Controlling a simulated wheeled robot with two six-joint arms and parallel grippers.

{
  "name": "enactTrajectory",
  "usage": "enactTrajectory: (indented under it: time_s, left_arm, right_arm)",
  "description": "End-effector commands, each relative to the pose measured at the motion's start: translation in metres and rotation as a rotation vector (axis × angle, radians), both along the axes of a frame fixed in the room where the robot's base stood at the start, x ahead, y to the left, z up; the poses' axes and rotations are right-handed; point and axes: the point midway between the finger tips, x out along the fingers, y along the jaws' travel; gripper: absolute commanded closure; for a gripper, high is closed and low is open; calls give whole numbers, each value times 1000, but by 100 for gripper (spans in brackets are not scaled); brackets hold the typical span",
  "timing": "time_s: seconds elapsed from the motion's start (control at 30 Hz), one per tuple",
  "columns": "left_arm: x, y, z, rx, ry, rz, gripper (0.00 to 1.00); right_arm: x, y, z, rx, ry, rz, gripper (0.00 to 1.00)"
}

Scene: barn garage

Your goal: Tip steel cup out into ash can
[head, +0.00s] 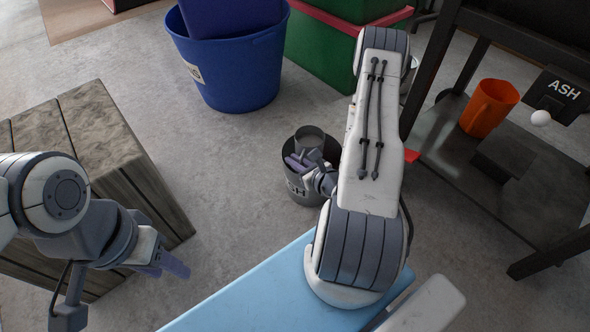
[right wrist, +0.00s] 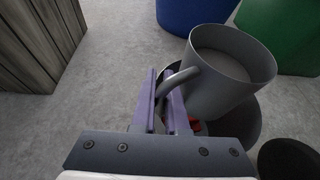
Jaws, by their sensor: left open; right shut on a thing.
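The steel cup (head: 311,137) is plain grey. My right gripper (head: 298,168) is shut on its handle, which shows between the purple fingers (right wrist: 166,105) in the right wrist view. The cup (right wrist: 222,82) has its mouth facing mostly up, and I cannot tell any slight tilt. Its inside looks grey; I cannot tell what it holds. The dark ash can (head: 302,192), its label partly hidden, stands on the floor under the cup; its rim (right wrist: 250,122) shows below the cup. My left gripper (head: 168,265) is open and empty, left of the can.
A wooden crate (head: 130,160) stands at left, a blue bin (head: 235,75) and a green bin (head: 325,50) behind. A light-blue surface (head: 245,295) lies in front.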

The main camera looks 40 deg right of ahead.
Motion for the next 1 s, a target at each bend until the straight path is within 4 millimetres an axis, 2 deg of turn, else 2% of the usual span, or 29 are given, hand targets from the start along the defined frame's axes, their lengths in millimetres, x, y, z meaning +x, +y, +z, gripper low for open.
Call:
enactTrajectory:
  time_s: [0.27,0.73,1.0]
  left_arm:
    - [0,0,14,-1,-1,0,56]
    - [0,0,41,-1,-1,0,56]
    - [0,0,17,0,0,0,56]
  right_arm:
    - [-1,1,11,56,37,-3,100]
    - [-6,8,39,305,209,-1,100]
    - [-4,7,43,437,297,1,100]
